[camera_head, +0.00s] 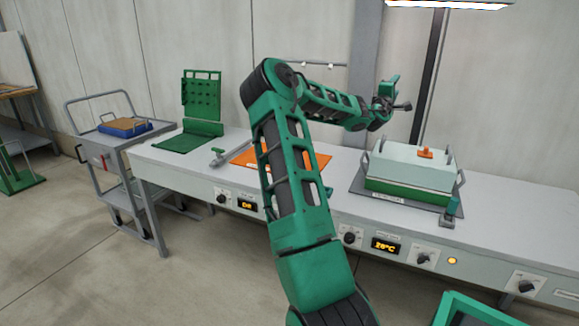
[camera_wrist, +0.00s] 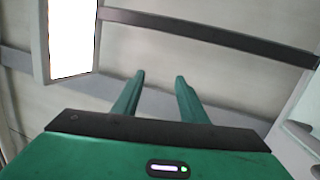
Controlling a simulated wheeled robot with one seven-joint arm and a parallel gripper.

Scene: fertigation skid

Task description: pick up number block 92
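I cannot make out a block marked 92 in either view. My gripper (camera_wrist: 159,78) is open and empty in the wrist view, its two green fingers apart before the bare wall. In the head view my gripper (camera_head: 394,100) is raised above the back of the bench, left of the white box, and touches nothing. My arm hides part of the orange mat (camera_head: 321,160) and the bench behind it.
The long grey bench (camera_head: 500,207) carries a green pegboard stand (camera_head: 201,95), and a white-and-green box (camera_head: 410,167) with an orange knob. A grey cart (camera_head: 100,148) stands left. A green-rimmed container (camera_head: 470,303) is at lower right. A lamp (camera_wrist: 71,38) hangs above.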

